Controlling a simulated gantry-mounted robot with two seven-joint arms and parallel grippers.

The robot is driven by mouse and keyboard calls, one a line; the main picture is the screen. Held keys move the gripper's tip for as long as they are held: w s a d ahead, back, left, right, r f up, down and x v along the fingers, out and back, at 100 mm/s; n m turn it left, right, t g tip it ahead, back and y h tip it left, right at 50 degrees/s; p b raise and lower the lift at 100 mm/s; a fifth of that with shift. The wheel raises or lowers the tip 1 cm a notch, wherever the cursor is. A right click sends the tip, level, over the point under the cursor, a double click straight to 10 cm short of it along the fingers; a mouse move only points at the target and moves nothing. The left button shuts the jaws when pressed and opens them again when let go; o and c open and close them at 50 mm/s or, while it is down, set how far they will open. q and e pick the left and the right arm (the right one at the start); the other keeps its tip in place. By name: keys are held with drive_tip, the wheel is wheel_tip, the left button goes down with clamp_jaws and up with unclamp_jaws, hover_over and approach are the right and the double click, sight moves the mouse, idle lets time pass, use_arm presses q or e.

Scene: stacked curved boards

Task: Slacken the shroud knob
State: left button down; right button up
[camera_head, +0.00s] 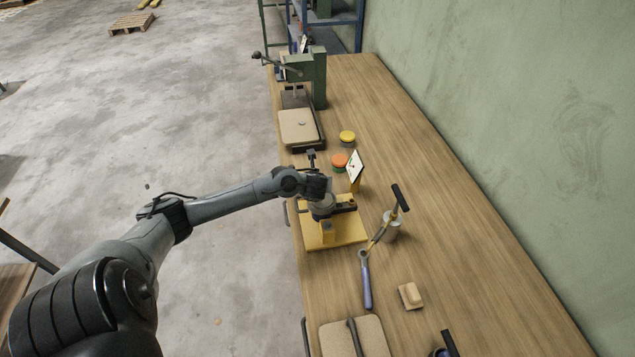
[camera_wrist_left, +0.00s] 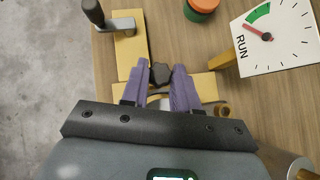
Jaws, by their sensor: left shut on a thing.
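The dark lobed shroud knob (camera_wrist_left: 160,73) sits between the two purple fingers of my left gripper (camera_wrist_left: 161,84) in the left wrist view. The fingers are shut on it. In the head view my left gripper (camera_head: 322,200) is over the yellow fixture (camera_head: 318,238) on the bench, and the arm hides the knob. The yellow fixture also shows in the left wrist view (camera_wrist_left: 131,58), with a dark-handled crank (camera_wrist_left: 95,14) at its upper left. My right gripper is not in view.
A white RUN dial (camera_wrist_left: 275,38) stands close to the right, beside an orange-topped button (camera_head: 339,160). A green press (camera_head: 318,75) stands behind. The bench's right side is clear.

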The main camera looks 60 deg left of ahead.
use_arm(q)
drive_tip(key=shift+w+r+n+g+y+p, duration=0.2)
drive_tip(key=shift+n+g+y+p, duration=0.25)
drive_tip(key=shift+n+p, duration=0.3)
drive_tip(key=shift+d+n+g+y+p, duration=0.1)
drive_tip(key=shift+n+g+y+p, duration=0.15)
drive_tip(key=shift+n+g+p, duration=0.45)
drive_tip(key=shift+f+n+g, duration=0.15)
drive_tip(key=shift+n+g, duration=0.4)
drive_tip(key=shift+n, duration=0.4)
drive_tip(key=shift+f, duration=0.1)
drive_tip(key=c, duration=0.8)
unclamp_jaws()
drive_tip(key=shift+c, duration=0.2)
drive_tip(key=p+v, duration=0.1)
drive_tip(key=v, duration=1)
drive_tip(key=shift+p, duration=0.35)
